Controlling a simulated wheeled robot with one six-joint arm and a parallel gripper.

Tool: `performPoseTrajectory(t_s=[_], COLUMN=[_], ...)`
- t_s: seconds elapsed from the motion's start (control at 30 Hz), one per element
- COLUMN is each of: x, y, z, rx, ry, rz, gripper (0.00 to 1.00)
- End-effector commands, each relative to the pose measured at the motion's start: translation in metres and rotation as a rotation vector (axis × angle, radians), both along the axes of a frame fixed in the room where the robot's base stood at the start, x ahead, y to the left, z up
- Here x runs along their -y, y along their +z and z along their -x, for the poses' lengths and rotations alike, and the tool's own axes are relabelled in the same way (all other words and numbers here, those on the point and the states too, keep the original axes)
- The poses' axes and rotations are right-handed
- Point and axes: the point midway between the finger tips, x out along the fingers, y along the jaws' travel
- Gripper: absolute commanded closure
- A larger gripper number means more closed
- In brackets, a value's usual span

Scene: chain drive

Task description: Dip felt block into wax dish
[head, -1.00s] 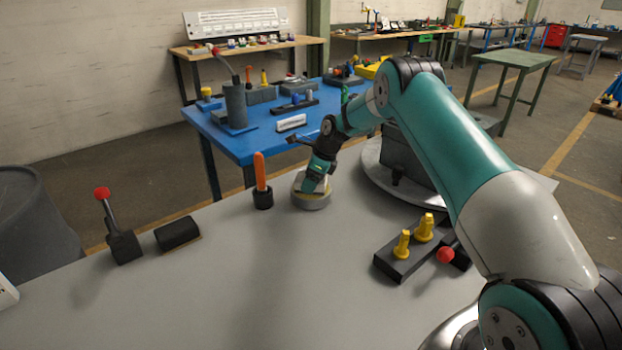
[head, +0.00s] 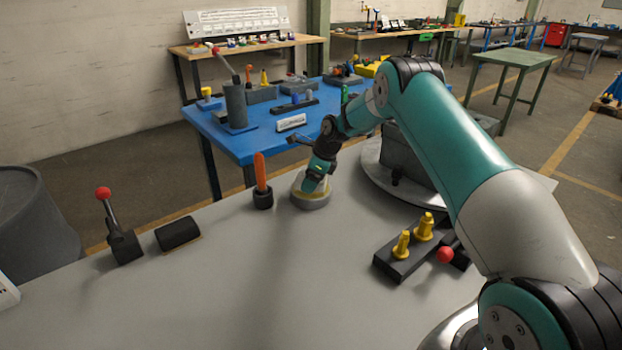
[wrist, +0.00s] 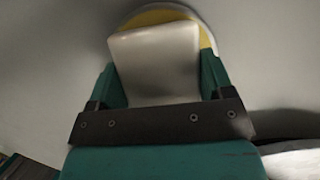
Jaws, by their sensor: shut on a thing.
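The wax dish (head: 311,203) is a round grey dish on the grey table, near its far edge. In the wrist view its yellow wax and pale rim (wrist: 160,13) show behind the block. My gripper (head: 314,184) points down over the dish. In the wrist view my gripper (wrist: 157,80) is shut on the pale felt block (wrist: 157,58), one green finger on each side. The block covers much of the dish there. Its lower end is at or just above the wax; I cannot tell whether they touch.
An orange-handled tool stands in a black holder (head: 263,198) just left of the dish. A round plate (head: 375,177) with a grey housing is close on the right. The table's middle is clear.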

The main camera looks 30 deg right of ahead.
Motion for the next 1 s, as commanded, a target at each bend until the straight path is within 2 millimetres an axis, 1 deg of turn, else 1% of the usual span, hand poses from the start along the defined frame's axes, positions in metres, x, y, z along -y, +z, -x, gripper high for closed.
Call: performPoseTrajectory(t_s=[0.2,0.73,0.83,1.0], x=[0.0,0.0,0.0,0.0], y=[0.02,0.065,0.07,0.069], z=[0.0,0.0,0.0,0.0], rx=[0.0,0.002,0.002,0.001], ry=[0.0,0.001,0.001,0.001], rz=[0.0,0.0,0.0,-0.001], gripper=[0.45,0.45,0.45,0.45])
